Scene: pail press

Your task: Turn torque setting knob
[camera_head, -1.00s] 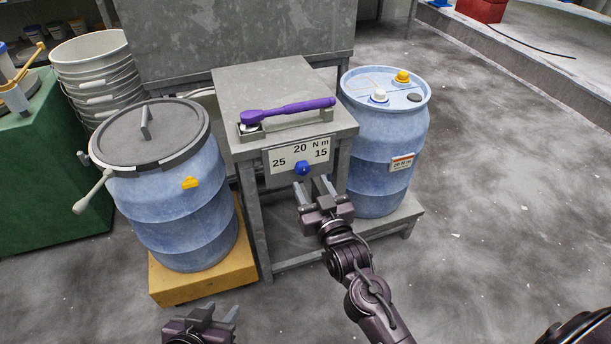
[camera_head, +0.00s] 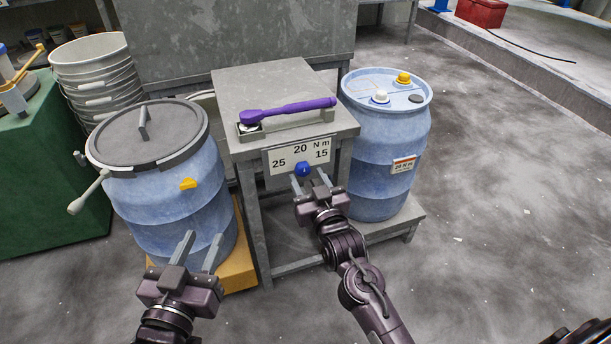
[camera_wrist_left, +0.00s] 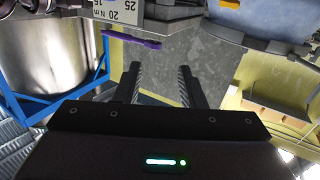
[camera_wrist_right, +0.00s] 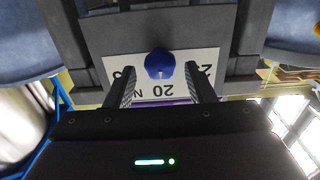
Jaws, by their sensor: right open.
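The blue torque setting knob (camera_head: 303,169) sits on the front of the grey stand, under a white scale plate (camera_head: 279,162) marked 25, 20 and 15 N m. A pale mark on the knob seems to face the 20. My right gripper (camera_head: 309,180) is open just in front of the knob. In the right wrist view the knob (camera_wrist_right: 160,62) appears between the spread fingertips, with no clear contact. My left gripper (camera_head: 202,240) is open and empty in front of the left blue drum. The left wrist view also shows the scale plate (camera_wrist_left: 118,10) at the top.
A purple torque wrench (camera_head: 290,110) lies on top of the grey stand (camera_head: 265,80). A lidded blue drum (camera_head: 165,215) stands left on a yellow block (camera_head: 240,265). A blue drum with caps (camera_head: 385,135) stands right. Floor at the right is clear.

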